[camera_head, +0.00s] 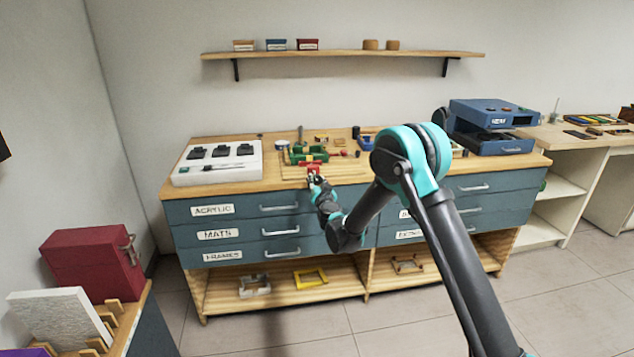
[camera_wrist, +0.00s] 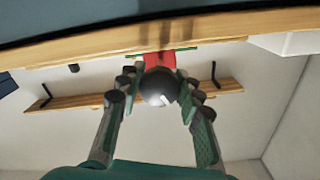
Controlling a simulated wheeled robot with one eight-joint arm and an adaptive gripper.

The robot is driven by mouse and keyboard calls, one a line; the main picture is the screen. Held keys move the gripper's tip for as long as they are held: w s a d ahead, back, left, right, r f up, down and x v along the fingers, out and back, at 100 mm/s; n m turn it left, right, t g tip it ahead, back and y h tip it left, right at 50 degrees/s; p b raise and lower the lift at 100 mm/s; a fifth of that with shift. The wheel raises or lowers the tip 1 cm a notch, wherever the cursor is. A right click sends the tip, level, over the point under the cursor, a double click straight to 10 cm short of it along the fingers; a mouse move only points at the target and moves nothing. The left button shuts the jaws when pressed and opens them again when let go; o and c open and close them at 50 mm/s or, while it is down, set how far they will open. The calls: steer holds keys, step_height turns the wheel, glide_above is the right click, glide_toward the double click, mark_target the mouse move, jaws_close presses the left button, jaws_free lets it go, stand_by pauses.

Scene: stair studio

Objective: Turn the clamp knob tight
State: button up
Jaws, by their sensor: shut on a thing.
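The clamp knob (camera_wrist: 158,88) is a dark, rounded knob with a light mark on its face, seen in the wrist view. A red part (camera_wrist: 157,60) lies right behind it, with a thin green bar across. In the head view the red part (camera_head: 312,168) sits at the front of the bench top, by a green clamp body (camera_head: 308,154). My gripper (camera_head: 316,181) reaches it from the front. In the wrist view my gripper (camera_wrist: 159,80) has its fingers closed on both sides of the knob. In the head view the gripper covers the knob.
A white tray (camera_head: 250,172) with black pieces stands left on the bench top (camera_head: 277,182). Small items crowd the back behind the clamp. A blue machine (camera_head: 490,128) stands right. Drawers are shut below the front edge; a wall shelf (camera_head: 340,54) hangs above. The floor in front is clear.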

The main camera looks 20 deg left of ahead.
steer(key=m, duration=0.4)
steer(key=shift+m, duration=0.7)
steer(key=o, duration=1.2)
steer(key=v, duration=1.2)
